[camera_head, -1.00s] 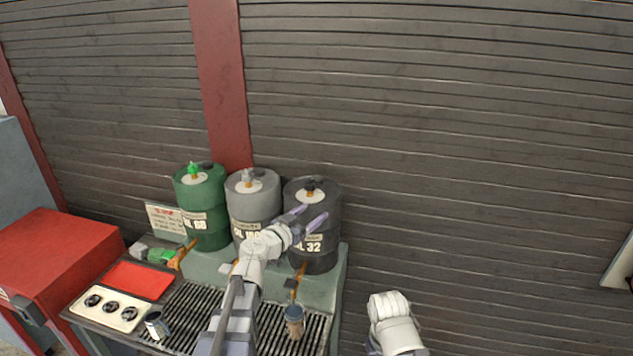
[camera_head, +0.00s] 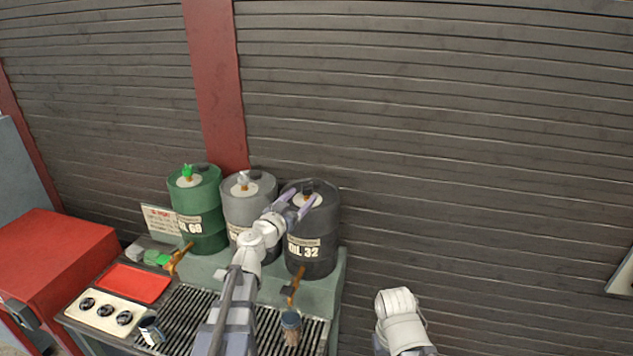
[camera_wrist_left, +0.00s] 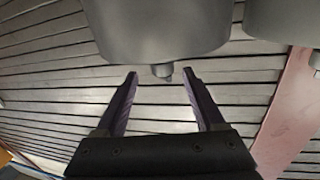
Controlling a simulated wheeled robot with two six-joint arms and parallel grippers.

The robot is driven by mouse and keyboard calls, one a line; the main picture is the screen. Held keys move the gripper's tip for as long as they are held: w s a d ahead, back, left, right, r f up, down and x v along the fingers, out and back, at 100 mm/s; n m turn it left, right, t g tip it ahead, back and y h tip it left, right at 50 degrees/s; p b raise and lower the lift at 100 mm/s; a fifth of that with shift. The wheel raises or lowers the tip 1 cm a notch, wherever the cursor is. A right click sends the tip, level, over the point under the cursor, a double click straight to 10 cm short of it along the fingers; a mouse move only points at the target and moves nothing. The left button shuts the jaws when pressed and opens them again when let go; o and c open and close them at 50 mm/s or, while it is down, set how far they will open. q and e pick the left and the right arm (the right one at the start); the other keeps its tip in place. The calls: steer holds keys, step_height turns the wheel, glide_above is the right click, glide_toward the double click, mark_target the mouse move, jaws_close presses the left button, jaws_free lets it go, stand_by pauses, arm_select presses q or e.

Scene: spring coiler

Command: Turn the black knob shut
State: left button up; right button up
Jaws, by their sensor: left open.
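The black knob (camera_head: 307,187) stands on the pale round plate on top of the black drum (camera_head: 313,225) labelled 32. My left gripper (camera_head: 300,197) is open at the drum's top, its two purple-grey fingers reaching up to either side of the knob. In the left wrist view, which looks upside down, the knob (camera_wrist_left: 163,71) shows between the two open fingertips (camera_wrist_left: 160,77) below the drum (camera_wrist_left: 160,30). I cannot tell whether either finger touches it. My right gripper is not in view; only a white part of my right arm shows.
A grey drum (camera_head: 240,212) and a green drum (camera_head: 198,218) stand to the left, each with its own top knob. Below are orange taps (camera_head: 293,286), a slatted grate and a cup (camera_head: 291,325). A slatted wall (camera_head: 450,130) rises behind. Right of the black drum is free room.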

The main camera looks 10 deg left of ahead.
arm_select(q)
steer(key=shift+w+a, duration=0.1)
steer(key=shift+w, duration=0.1)
steer(key=shift+r, duration=0.1)
steer(key=shift+w, duration=0.4)
steer(key=x, duration=0.7)
steer(key=shift+s, duration=0.1)
steer(key=shift+c, duration=0.5)
jaws_close()
